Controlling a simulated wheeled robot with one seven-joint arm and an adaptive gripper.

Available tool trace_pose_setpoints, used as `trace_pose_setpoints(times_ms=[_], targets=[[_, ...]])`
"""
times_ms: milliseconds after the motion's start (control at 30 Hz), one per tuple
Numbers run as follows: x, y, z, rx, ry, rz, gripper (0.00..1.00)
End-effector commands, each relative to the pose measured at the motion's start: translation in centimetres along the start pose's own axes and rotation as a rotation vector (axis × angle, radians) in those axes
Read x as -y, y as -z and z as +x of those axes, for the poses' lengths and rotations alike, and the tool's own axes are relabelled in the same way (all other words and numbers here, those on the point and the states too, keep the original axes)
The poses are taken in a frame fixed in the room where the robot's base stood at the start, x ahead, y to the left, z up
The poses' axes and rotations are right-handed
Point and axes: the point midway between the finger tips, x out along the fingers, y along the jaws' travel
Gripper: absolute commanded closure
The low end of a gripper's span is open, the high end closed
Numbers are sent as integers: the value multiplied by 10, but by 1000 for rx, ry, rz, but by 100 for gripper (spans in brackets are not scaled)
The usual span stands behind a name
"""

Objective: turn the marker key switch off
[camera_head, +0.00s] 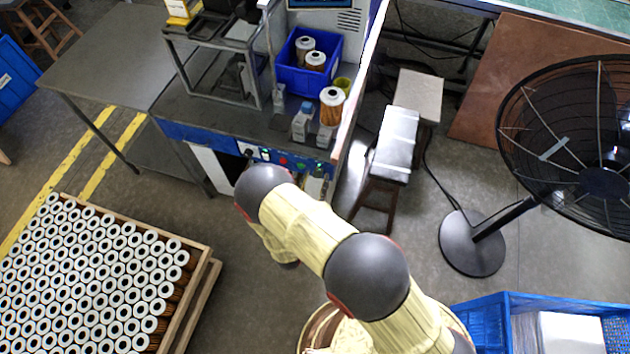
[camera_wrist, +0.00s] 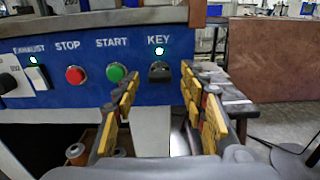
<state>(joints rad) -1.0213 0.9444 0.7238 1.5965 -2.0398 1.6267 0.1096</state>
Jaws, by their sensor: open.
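The key switch (camera_wrist: 160,72) is a dark knob on the blue control panel, under the label KEY, in the wrist view. A small green light (camera_wrist: 159,51) glows just above it. My gripper (camera_wrist: 160,82) is open, with yellow-padded fingers on either side of the switch in the picture. The switch shows between the fingertips, and they look short of the panel; I cannot tell the exact gap. The knob's turn position is too small to read.
Left of the switch are a green START button (camera_wrist: 116,72), a red STOP button (camera_wrist: 75,75) and a white EXHAUST switch (camera_wrist: 38,77) with a lit green light. A stool (camera_head: 395,140) stands right of the machine. A filter pallet (camera_head: 190,300) lies at left, a fan (camera_head: 590,150) at right.

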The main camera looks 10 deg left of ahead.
Motion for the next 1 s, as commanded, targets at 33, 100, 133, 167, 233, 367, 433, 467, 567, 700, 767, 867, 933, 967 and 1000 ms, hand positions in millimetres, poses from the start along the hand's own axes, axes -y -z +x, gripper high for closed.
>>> trace_pose_setpoints(times_ms=[33,100,133,167,233,367,433,467,567,700,767,867,933,967,1000], targets=[[0,0,0,0,0,0,58],[0,0,0,0,0,0,58],[0,0,0,0,0,0,58],[0,0,0,0,0,0,58],[0,0,0,0,0,0,60],[0,0,0,0,0,0,67],[0,0,0,0,1,0,71],[0,0,0,0,1,0,73],[0,0,0,0,1,0,79],[0,0,0,0,1,0,87],[0,0,0,0,1,0,90],[0,0,0,0,1,0,96],[0,0,0,0,1,0,100],[0,0,0,0,1,0,100],[0,0,0,0,1,0,100]])
